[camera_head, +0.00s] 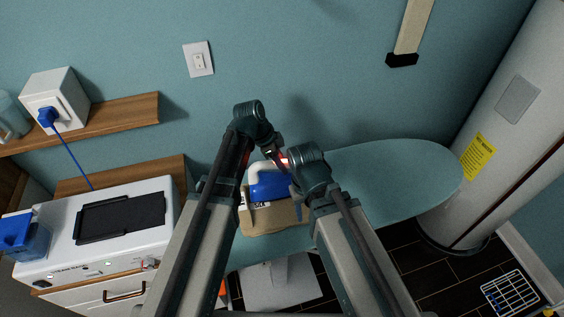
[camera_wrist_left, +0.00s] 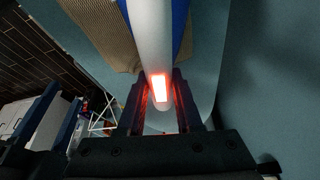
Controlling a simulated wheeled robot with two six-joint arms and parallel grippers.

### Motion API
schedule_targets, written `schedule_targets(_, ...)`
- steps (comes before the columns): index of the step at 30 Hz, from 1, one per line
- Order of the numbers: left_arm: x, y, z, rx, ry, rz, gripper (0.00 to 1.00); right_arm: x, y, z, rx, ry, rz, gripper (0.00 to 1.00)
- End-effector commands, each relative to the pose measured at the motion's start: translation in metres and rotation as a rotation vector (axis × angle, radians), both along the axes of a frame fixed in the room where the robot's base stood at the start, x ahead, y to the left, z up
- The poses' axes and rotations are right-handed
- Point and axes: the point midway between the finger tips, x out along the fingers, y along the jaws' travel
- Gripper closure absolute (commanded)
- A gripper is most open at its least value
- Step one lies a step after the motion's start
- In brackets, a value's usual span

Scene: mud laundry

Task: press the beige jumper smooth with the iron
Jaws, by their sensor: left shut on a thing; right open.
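The iron (camera_head: 268,187), blue with a white handle, rests over the beige jumper (camera_head: 275,217) on the teal ironing board (camera_head: 395,175). My left gripper (camera_head: 283,160) is shut on the iron's white handle, which also shows between its fingers in the left wrist view (camera_wrist_left: 152,40), with a red glow there. The ribbed jumper (camera_wrist_left: 98,28) shows beside the iron in that view. My right gripper (camera_head: 297,198) is close to the right side of the iron, mostly hidden by its own wrist; it is open. The iron's underside and part of the jumper are hidden.
A white unit with a black pad (camera_head: 120,217) and a blue container (camera_head: 22,236) stands at the left. A shelf (camera_head: 120,122) carries a white box with a blue plug. A white cylinder (camera_head: 500,130) stands at the right. The board's right end is clear.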

Motion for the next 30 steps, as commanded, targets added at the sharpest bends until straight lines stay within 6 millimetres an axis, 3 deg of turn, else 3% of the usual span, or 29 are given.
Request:
schedule_targets(21, 0.002, -0.001, 0.057, -0.006, -0.005, 0.004, 1.00, 0.000, 0.000, 0.056, 0.000, 0.000, 0.000, 0.50)
schedule_targets(30, 0.002, -0.001, 0.059, -0.006, -0.005, 0.004, 1.00, 0.000, 0.000, 0.058, 0.000, 0.000, 0.000, 0.50)
